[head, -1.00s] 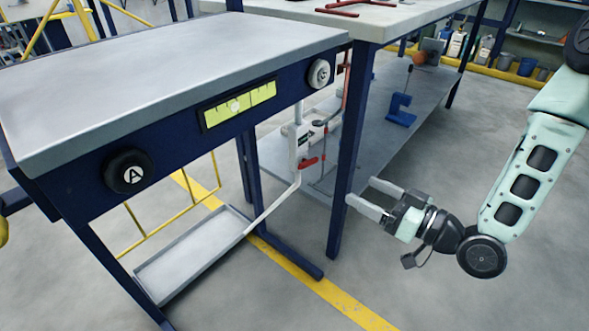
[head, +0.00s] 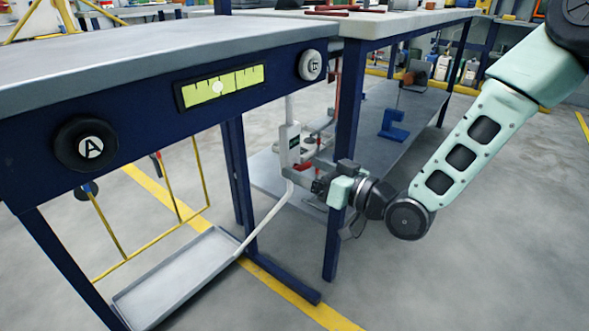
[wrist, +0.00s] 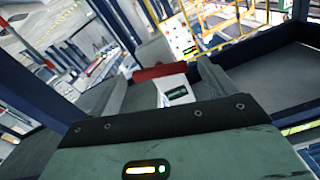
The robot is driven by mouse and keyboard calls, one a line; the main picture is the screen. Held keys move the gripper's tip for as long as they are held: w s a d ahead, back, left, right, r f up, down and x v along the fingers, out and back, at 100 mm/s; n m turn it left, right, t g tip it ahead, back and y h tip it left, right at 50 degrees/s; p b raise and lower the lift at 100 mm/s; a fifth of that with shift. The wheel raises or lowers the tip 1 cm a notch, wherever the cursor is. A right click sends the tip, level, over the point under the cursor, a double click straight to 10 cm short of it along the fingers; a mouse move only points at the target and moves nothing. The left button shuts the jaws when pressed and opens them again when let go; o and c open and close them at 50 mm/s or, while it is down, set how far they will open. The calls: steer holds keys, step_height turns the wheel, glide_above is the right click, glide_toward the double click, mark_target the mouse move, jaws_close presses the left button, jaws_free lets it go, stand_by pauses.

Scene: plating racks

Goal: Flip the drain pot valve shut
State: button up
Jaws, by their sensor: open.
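The drain pot (head: 290,146) is a pale upright body with a small dark label, under the near bench's right end. A pale hose (head: 268,219) runs from it down to a shallow tray (head: 150,318) on the floor. The red valve lever (wrist: 160,72) shows in the wrist view across the pot's white body (wrist: 176,92). My gripper (head: 294,170) is open at the pot's lower part in the head view. In the wrist view its grey fingers (wrist: 163,78) stand on either side of the lever. Contact cannot be told, and the fingers partly hide the valve in the head view.
A blue leg (head: 345,150) of the far bench stands close by my wrist. Its lower shelf holds a blue stand (head: 394,125). Floor at right is clear.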

mark_target(303, 168)
steer(key=shift+b+x, duration=0.35)
steer(key=shift+x, duration=1.65)
steer(key=c, duration=1)
steer(key=shift+n+b, duration=0.55)
steer(key=shift+n, duration=1.05)
steer(key=o, duration=1)
